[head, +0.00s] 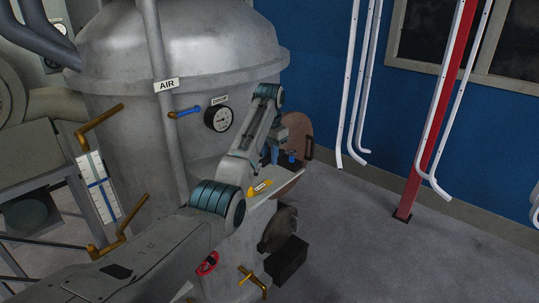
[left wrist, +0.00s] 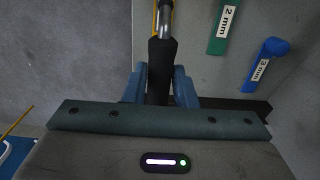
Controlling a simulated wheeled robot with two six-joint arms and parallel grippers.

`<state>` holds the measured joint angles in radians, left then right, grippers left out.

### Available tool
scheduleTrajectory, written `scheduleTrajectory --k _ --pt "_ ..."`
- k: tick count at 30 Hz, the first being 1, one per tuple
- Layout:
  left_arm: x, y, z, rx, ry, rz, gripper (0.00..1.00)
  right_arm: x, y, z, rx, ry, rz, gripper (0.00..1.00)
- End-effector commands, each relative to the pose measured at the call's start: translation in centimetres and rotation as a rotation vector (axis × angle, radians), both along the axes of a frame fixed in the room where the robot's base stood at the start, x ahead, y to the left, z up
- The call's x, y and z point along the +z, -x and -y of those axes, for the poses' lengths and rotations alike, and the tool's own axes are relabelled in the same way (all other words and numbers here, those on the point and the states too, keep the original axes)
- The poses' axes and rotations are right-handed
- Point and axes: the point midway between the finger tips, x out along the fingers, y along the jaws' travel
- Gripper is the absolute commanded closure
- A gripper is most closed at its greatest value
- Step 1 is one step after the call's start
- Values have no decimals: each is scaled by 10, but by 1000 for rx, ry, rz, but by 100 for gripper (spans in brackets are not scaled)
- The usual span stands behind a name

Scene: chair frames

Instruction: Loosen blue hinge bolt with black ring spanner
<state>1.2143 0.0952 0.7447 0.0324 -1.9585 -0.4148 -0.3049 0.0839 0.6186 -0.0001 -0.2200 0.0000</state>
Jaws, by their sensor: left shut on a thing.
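My left gripper (head: 272,154) is at the side of the grey tank, pointing down. In the left wrist view its blue fingers (left wrist: 161,88) are shut on a black handle (left wrist: 161,66) with a grey metal shaft; this appears to be the black ring spanner. Its ring end cannot be made out. My right gripper is not in view.
A green tag marked 2 mm (left wrist: 224,27) and a blue one marked 3 mm (left wrist: 264,65) lie on a grey surface beside the held handle. A yellow labelled piece (head: 260,187) is below the gripper. White pipes (head: 362,80) hang at right; the floor there is clear.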

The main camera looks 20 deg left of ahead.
Motion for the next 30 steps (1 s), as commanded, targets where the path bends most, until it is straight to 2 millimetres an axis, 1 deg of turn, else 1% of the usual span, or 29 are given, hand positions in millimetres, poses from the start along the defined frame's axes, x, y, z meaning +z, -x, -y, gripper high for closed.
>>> scheduleTrajectory --k 11,21,30 --pt "0 0 -1 0 0 0 100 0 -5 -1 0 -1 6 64" --pt "-9 0 -1 0 0 0 100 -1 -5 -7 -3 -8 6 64" --pt "-19 0 -1 0 0 0 100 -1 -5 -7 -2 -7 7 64"
